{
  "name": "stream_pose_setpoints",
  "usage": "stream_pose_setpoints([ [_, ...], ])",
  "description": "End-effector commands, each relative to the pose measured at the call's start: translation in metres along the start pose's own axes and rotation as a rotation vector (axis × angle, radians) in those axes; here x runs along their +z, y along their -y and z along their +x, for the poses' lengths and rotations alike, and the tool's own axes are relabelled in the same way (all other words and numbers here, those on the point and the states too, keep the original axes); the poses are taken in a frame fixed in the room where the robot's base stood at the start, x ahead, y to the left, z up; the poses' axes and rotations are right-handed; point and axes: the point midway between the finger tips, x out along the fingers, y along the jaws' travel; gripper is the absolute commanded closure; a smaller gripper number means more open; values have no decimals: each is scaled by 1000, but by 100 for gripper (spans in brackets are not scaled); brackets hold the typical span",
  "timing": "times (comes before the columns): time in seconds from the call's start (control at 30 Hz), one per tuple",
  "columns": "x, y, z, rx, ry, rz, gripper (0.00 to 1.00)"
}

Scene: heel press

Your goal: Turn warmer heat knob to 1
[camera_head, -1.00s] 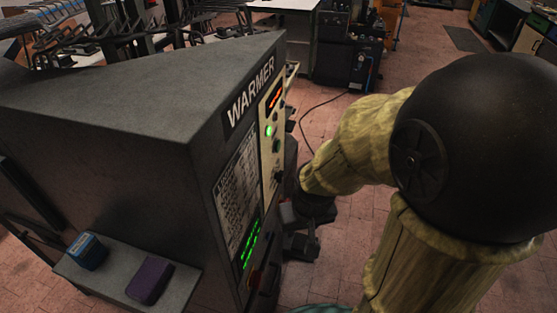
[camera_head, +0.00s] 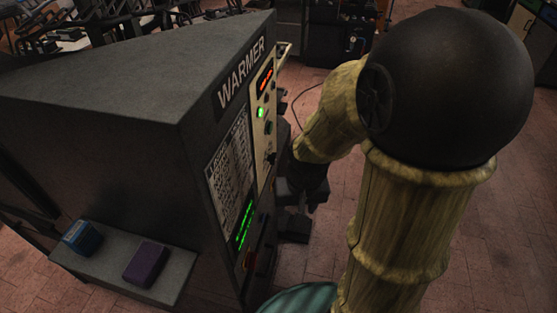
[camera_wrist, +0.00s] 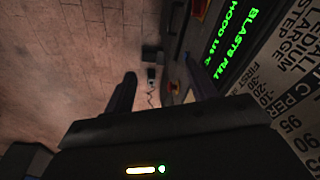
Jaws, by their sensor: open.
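The number the knob points to is too small to read. My gripper (camera_head: 300,190) is just right of the panel, below knob height in the picture, apart from the knob. In the wrist view my gripper (camera_wrist: 163,85) is open and empty between its dark fingers, beside the panel; the heat knob is not clearly visible there.
A green-text display (camera_head: 246,224) and a printed chart (camera_head: 231,165) are on the warmer's front. A red-and-yellow button (camera_wrist: 175,87) shows in the wrist view. A side shelf (camera_head: 205,262) holds a blue box (camera_head: 82,238) and a purple block (camera_head: 147,264).

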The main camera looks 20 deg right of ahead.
Motion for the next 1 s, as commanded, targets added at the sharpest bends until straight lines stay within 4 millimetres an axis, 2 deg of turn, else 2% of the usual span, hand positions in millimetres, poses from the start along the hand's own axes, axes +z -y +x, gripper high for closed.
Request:
stream_pose_setpoints([
  [0.3,-27,-18,56,-126,303,533,43],
  [0.6,-62,-31,97,-364,603,1030,43],
  [0.77,-87,-44,111,-546,769,1274,43],
  [0.87,-106,-59,116,-682,871,1413,43],
  [1.0,-132,-90,118,-906,1012,1581,43],
])
